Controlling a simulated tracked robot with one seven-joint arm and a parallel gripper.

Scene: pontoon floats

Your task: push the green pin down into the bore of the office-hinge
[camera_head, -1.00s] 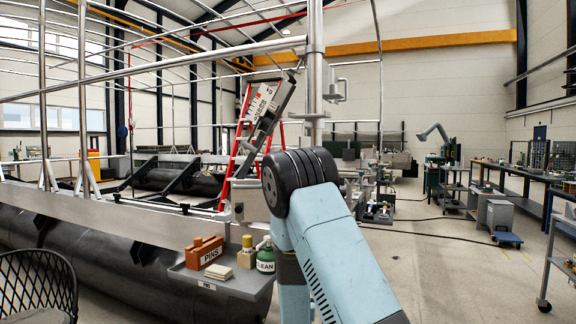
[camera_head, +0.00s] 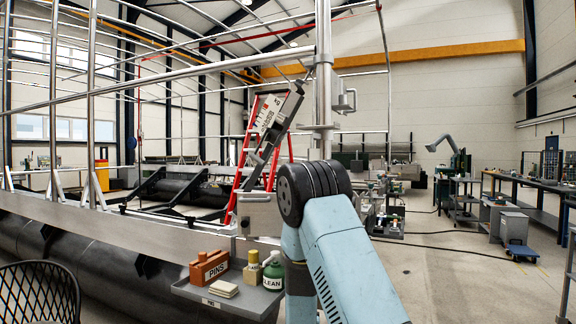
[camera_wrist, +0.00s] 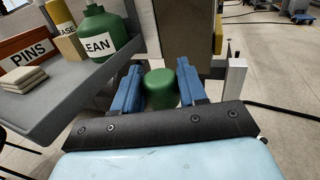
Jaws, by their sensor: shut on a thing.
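The green pin (camera_wrist: 162,89) shows its rounded head in the wrist view, between the two blue fingers of my gripper (camera_wrist: 160,80). The fingers are closed on it from both sides. The lower part of the pin is hidden, so I cannot tell whether it is in a bore. The office-hinge cannot be clearly made out in either view. In the head view my arm hides the gripper and the pin.
A grey tray (camera_head: 235,299) left of my arm holds an orange PINS box (camera_head: 208,268), pale pads (camera_head: 223,288), a yellow-brown container (camera_head: 251,266) and a green CLEAN bottle (camera_head: 273,271). A steel post (camera_head: 323,100) stands behind my arm. Open floor lies to the right.

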